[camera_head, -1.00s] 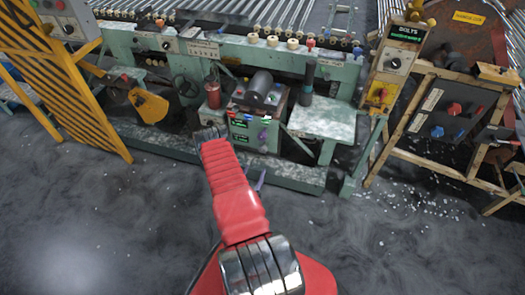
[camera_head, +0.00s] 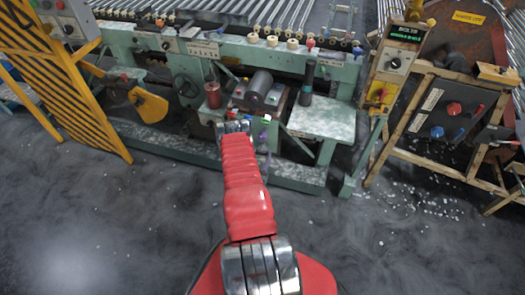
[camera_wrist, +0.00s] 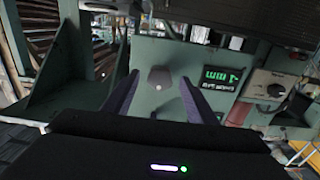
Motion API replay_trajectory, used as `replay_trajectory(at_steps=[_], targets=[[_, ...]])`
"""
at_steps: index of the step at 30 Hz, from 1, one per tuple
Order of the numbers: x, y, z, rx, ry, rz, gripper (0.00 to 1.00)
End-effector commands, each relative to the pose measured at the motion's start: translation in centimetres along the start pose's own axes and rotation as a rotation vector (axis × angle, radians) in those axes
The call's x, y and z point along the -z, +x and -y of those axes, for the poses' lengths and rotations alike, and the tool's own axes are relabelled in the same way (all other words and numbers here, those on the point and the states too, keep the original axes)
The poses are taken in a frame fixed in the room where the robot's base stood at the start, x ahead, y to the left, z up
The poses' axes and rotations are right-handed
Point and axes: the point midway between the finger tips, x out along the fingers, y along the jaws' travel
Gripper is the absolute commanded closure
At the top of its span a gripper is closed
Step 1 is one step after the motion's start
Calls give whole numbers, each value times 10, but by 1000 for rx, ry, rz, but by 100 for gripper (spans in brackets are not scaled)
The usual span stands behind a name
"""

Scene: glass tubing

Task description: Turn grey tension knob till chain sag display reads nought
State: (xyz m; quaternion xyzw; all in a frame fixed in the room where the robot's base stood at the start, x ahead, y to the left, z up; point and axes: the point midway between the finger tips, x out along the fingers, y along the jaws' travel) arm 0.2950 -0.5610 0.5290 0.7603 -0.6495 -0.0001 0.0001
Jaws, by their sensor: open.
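In the wrist view a grey many-sided knob (camera_wrist: 160,84) sits on a green panel (camera_wrist: 150,52). My gripper (camera_wrist: 159,76) is open, with one dark purple finger on each side of the knob and a gap between each finger and it. I cannot tell whether the fingertips reach as deep as the knob. A dark display (camera_wrist: 221,74) with green characters is right of the knob; its reading is too blurred to tell. In the head view my red arm hides most of the panel, the knob and the gripper.
A dark cylinder (camera_head: 259,84) lies on top of the control box, with a red can (camera_head: 212,95) to its left. A pale green shelf (camera_head: 322,124) stands to the right. In the wrist view a round dial (camera_wrist: 268,82) is right of the display.

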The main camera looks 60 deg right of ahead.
Motion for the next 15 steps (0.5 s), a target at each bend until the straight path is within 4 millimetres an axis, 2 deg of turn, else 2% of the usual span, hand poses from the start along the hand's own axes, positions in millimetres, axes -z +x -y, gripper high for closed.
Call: replay_trajectory(at_steps=[6, 15], targets=[[0, 27, 0, -1, 0, -1, 48], [0, 34, 0, 1, 0, 1, 48]])
